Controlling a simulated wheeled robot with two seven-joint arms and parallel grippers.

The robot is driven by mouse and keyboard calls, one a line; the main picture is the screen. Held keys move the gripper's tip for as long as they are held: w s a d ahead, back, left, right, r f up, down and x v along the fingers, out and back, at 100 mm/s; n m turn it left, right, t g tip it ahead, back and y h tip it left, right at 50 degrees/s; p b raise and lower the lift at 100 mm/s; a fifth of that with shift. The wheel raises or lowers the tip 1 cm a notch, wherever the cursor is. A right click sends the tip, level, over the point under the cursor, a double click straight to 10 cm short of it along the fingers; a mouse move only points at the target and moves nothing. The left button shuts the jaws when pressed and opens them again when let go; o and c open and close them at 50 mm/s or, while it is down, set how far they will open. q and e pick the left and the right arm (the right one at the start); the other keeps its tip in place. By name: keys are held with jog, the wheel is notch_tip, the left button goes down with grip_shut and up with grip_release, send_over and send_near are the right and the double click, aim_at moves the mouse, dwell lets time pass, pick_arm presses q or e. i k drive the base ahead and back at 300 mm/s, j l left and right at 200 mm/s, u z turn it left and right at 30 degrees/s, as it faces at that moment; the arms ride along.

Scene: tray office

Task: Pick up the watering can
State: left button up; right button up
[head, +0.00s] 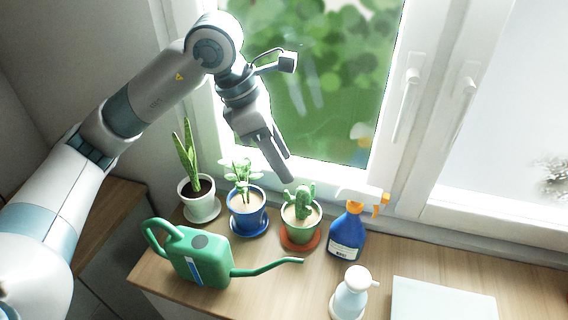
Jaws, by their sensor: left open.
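A green watering can (215,259) stands at the front left of the wooden surface. Its handle loops to the left, its long thin spout points right, and a blue strip shows on its front. My left gripper (282,178) is above and behind the can, near the window, with its fingers pointing down toward the cactus. It is open and holds nothing, apart from the can. The fingers overlap one another in this view. My right gripper is out of view.
Behind the can are a snake plant in a white pot (200,201), a plant in a blue pot (248,217) and a cactus in a green pot (300,229). A blue spray bottle (346,236), a white pump bottle (350,296) and a pale flat box (443,299) are to the right.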

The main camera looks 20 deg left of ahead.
aim_at(201, 257)
jog(key=u, duration=1.25)
